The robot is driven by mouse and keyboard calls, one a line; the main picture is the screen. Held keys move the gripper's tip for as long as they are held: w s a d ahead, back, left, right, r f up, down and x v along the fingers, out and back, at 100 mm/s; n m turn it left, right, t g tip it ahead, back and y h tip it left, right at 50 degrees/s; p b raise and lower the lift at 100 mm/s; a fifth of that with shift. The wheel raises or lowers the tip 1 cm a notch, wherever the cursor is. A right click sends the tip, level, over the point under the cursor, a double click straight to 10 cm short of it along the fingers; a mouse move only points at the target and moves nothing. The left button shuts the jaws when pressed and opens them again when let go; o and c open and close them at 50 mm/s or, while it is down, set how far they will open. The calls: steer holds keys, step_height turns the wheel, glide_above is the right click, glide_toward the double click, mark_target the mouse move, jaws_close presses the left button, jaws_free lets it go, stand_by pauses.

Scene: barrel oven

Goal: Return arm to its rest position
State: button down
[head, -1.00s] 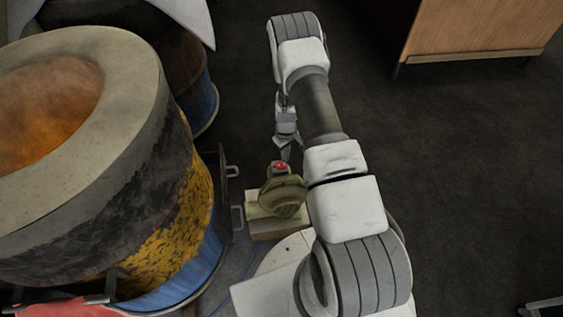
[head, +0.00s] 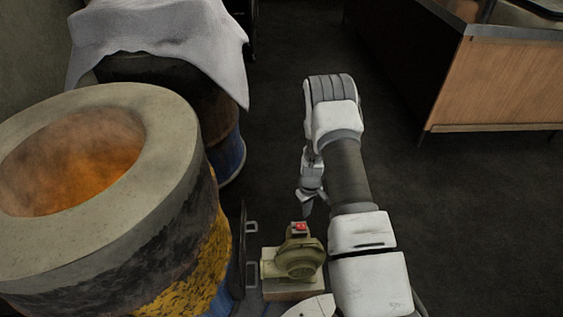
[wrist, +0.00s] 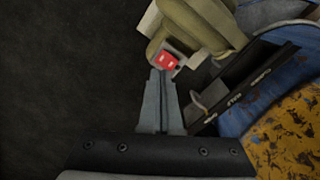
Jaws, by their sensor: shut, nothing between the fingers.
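My gripper (head: 307,207) hangs below the wrist of my arm in the head view, fingers pointing down. In the wrist view my gripper (wrist: 160,75) shows its two fingers together, with nothing between them. An olive-green blower (head: 299,259) with a red switch (head: 300,227) on top stands just below the gripper in the head picture. The red switch (wrist: 168,62) appears right at the fingertips in the wrist view; I cannot tell whether they touch it.
A barrel oven (head: 165,235) with a glowing orange interior stands at the left. A second barrel (head: 229,150) under a grey cloth (head: 165,35) is behind it. A wooden cabinet (head: 495,85) is at the upper right. The dark floor (head: 460,220) at the right is clear.

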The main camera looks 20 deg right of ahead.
steer(key=a+r+m+t, duration=0.1)
steer(key=a+r, duration=0.2)
steer(key=r, duration=1.3)
steer(key=a+r+m+t, duration=0.1)
steer(key=a+r, duration=0.1)
steer(key=r, duration=1.4)
steer(key=s+a+r+m+t, duration=0.1)
steer(key=s+a+r+t, duration=0.15)
steer(key=s+r, duration=0.85)
steer(key=s+a+r+m+t, duration=0.1)
steer(key=s+a+r, duration=0.2)
steer(key=s+r, duration=0.85)
step_height(320, 180, up, 19)
steer(key=s+p, duration=0.3)
steer(key=p, duration=2)
steer(key=shift+d, duration=0.2)
steer(key=shift+f, duration=0.1)
